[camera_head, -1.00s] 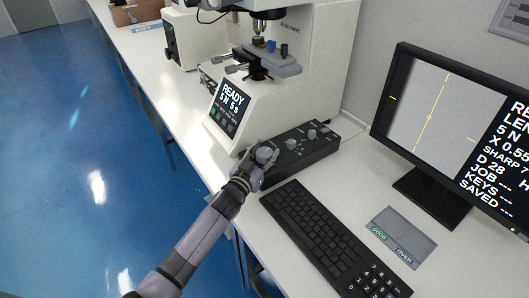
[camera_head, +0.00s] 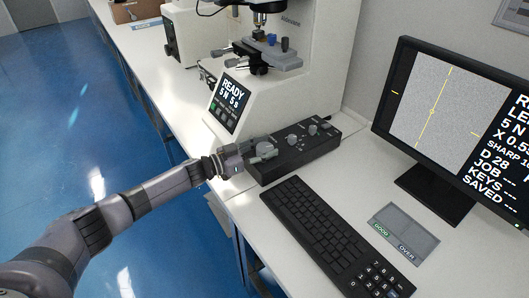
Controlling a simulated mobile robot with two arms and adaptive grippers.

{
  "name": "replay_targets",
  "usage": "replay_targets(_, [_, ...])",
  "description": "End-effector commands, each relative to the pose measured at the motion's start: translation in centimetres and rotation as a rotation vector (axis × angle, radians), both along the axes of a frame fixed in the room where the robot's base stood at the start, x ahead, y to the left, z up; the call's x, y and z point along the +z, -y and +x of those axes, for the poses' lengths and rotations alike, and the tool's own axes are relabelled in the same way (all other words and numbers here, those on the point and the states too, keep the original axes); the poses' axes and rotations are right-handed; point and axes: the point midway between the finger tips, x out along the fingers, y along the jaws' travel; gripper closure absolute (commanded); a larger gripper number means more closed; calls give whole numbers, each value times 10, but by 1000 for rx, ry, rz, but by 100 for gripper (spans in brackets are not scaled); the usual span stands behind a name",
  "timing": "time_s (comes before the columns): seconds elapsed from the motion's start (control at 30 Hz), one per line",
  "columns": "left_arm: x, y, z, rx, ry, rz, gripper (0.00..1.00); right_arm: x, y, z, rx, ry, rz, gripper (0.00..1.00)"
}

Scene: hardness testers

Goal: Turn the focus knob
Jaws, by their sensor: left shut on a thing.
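The black control box (camera_head: 300,154) lies on the white bench in front of the hardness tester (camera_head: 275,85). The large grey focus knob (camera_head: 266,149) is at its left end, and smaller knobs sit along its top to the right. My left gripper (camera_head: 254,154) is at the left end of the box, shut on the focus knob, and hides part of it. The fingertips are small and hard to make out. The monitor (camera_head: 450,130) shows a grey picture with yellow crosshair lines and a text column with a SHARP reading, cut off at the edge. My right gripper is not in view.
A black keyboard (camera_head: 320,235) lies just in front of the box. A grey pad marked GOOD and OVER (camera_head: 404,232) lies right of it. The tester's READY screen (camera_head: 230,102) stands behind the box. Blue floor is open at the left.

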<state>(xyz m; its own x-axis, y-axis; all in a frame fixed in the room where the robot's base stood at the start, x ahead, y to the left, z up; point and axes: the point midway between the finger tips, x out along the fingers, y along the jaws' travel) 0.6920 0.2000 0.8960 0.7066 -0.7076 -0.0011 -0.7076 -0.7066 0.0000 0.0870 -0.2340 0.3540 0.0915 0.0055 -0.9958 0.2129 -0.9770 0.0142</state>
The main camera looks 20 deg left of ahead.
Motion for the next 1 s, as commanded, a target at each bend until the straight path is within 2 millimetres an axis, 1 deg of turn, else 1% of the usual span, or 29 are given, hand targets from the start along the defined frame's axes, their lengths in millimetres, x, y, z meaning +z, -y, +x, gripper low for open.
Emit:
replay_targets(0.03, [-1,-1,1,-12,1,0,85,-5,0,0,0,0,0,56])
replay_targets(0.13, [0,-1,1,-35,1,-1,85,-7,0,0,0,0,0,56])
replay_targets(0.63, [1,0,1,-52,0,-3,85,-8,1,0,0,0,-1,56])
replay_targets(0.67, [1,0,1,-52,0,-3,55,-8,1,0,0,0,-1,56])
replay_targets(0.93, [1,0,0,-52,1,-2,37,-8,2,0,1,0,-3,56])
replay_targets(1.0, [1,0,0,-52,0,-1,36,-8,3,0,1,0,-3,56])
